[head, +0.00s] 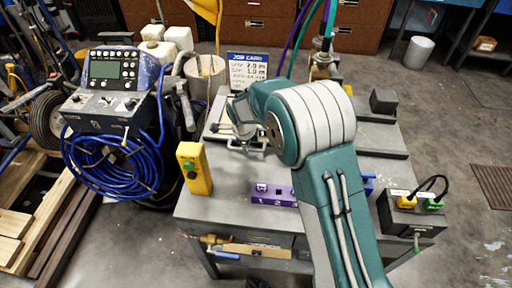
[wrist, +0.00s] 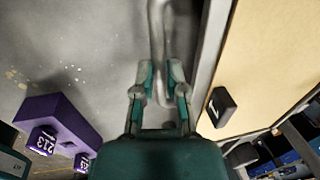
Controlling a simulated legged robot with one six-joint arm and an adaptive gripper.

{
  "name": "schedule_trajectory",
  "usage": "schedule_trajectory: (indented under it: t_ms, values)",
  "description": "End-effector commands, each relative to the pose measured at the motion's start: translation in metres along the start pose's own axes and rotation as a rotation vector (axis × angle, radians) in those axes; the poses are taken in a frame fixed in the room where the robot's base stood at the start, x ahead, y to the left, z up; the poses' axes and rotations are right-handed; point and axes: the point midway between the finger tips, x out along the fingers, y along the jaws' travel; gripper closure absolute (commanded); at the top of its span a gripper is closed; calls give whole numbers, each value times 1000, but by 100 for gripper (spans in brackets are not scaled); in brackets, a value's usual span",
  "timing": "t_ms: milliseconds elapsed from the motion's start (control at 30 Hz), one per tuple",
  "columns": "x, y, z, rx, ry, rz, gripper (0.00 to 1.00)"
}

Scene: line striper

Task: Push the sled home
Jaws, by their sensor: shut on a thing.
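My gripper (wrist: 161,85) has its two teal-and-grey fingers closed around a smooth grey bar (wrist: 158,25), seen in the wrist view. The bar looks like a handle and runs away from the fingers; I cannot tell for sure that it belongs to the sled. In the head view, a grey handle-like piece (head: 249,149) shows at the back left of the bench, by my arm's end. My arm hides the fingertips and much of the bench middle there. A tan panel (wrist: 262,45) with a black knob (wrist: 221,106) lies right of the fingers in the wrist view.
A purple numbered block (head: 272,194) sits at the bench front; a yellow button box (head: 195,168) stands at its left. A job card (head: 248,70) stands at the back. A dark box with plugs (head: 410,213) is at the right.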

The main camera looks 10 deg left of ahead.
Motion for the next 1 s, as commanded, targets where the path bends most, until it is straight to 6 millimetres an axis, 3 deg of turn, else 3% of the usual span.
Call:
schedule_trajectory:
  t_ms: [433, 467, 500, 533, 867, 1000]
  values:
    - [0, -1, 7, 0, -3, -5, 100]
    - [0, -1, 7, 0, -3, -5, 74]
    - [0, -1, 7, 0, -3, -5, 56]
    - [0, -1, 7, 0, -2, -5, 49]
    - [-1, 0, 4, 0, -1, -2, 49]
    - [-10, -1, 5, 0, -3, -4, 49]
